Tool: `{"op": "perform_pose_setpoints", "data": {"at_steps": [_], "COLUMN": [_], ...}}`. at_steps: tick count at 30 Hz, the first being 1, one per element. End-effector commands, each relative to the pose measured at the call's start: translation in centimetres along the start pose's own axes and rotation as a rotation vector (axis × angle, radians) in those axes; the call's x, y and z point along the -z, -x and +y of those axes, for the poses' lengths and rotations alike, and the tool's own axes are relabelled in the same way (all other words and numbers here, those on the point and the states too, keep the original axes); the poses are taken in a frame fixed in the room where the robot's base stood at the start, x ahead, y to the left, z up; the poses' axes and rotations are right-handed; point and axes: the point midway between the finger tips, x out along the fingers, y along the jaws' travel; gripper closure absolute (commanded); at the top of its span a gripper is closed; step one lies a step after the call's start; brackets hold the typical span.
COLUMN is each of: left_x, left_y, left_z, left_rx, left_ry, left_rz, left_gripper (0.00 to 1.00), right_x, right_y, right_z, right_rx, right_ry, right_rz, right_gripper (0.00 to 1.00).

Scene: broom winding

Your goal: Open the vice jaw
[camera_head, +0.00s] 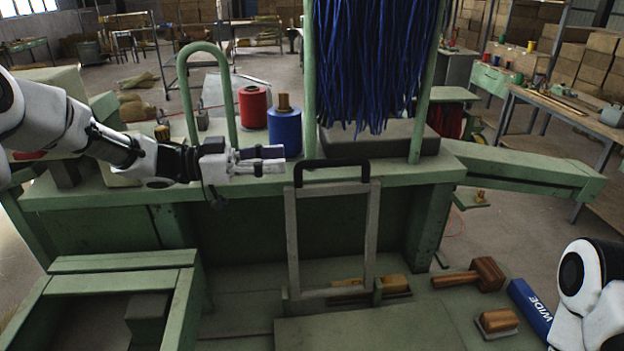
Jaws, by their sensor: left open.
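My left gripper (278,160) reaches in from the left above the front edge of the green bench (250,188). Its fingers are apart, with nothing seen between them. To its right stands an upright grey metal frame (291,240) with a black handle (335,162) across its top; I cannot tell whether this frame is part of the vice. The gripper is close to the handle's left end and appears apart from it. The vice jaw cannot be made out for certain. Part of my right arm shows at the lower right edge; its gripper is out of view.
A red spool (254,106) and a blue spool (284,131) stand behind my left gripper. Blue bristles (365,60) hang above the bench. A wooden mallet (472,274), a brush (497,322) and a blue box (529,303) lie on the lower right surface.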

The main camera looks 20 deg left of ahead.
Motion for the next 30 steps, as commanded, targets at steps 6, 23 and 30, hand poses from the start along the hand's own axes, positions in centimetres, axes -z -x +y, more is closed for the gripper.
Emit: {"op": "perform_pose_setpoints", "data": {"at_steps": [6, 23, 30], "left_x": [-2.0, -1.8, -1.9], "left_y": [-0.3, -7.8, -7.8], "left_z": [0.0, 0.0, 0.0], "left_rx": [0.000, 0.000, 0.001], "left_ry": [0.001, 0.000, 0.000], "left_rz": [-0.001, 0.000, 0.000], "left_gripper": [0.57, 0.57, 0.81], "right_x": [0.1, 0.1, 0.1], "right_y": [-1.9, 0.7, 0.6], "right_z": [0.0, 0.0, 0.0], "right_rx": [0.000, 0.000, 0.000], "right_ry": [0.000, 0.000, 0.000], "right_rz": [0.001, 0.001, 0.001], "right_gripper": [0.60, 0.60, 0.60]}}
